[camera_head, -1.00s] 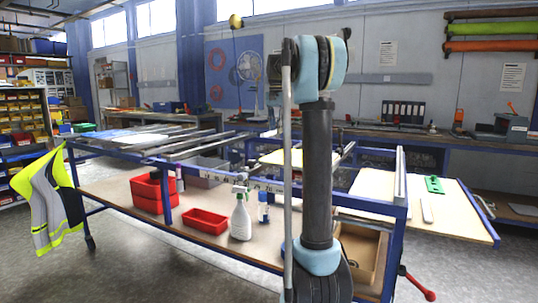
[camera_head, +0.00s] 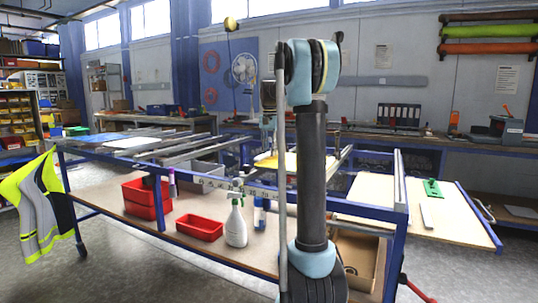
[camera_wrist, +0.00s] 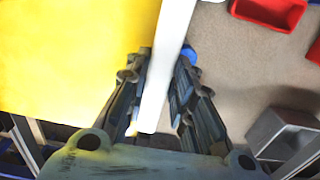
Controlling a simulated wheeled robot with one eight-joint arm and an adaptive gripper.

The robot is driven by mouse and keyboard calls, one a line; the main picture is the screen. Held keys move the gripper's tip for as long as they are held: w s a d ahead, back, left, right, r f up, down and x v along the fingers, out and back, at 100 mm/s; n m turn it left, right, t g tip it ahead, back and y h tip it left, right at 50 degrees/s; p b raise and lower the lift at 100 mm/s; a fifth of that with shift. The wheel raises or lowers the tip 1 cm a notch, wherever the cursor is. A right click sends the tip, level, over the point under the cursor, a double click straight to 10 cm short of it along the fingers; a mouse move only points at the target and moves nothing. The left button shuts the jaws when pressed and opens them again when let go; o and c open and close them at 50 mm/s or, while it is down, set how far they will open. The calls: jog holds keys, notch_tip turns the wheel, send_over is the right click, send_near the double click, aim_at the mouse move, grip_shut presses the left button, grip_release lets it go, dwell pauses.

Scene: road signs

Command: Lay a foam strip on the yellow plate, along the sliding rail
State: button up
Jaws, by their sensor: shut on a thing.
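The yellow plate (camera_wrist: 70,60) fills the left of the wrist view. In the head view a part of it (camera_head: 305,162) shows behind my arm, on the blue bench frame. A white foam strip (camera_wrist: 170,50) runs between my gripper's (camera_wrist: 163,75) two fingers in the wrist view, and they are shut on it. The strip passes along the plate's right edge in that view; whether it touches the plate I cannot tell. The sliding rail cannot be picked out for certain.
Red bins (camera_head: 198,228), a white spray bottle (camera_head: 236,222) and a grey bin (camera_wrist: 285,135) are on the lower shelf. A board (camera_head: 455,212) at the right bears a green tool (camera_head: 433,188) and a white strip (camera_head: 427,213). A hi-vis vest (camera_head: 38,205) hangs at the left.

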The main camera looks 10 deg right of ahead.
jog(key=shift+f, duration=0.6)
jog(key=shift+f, duration=0.1)
jog(key=o, duration=0.8)
jog(key=shift+c, duration=0.2)
notch_tip(320, 180, up, 12)
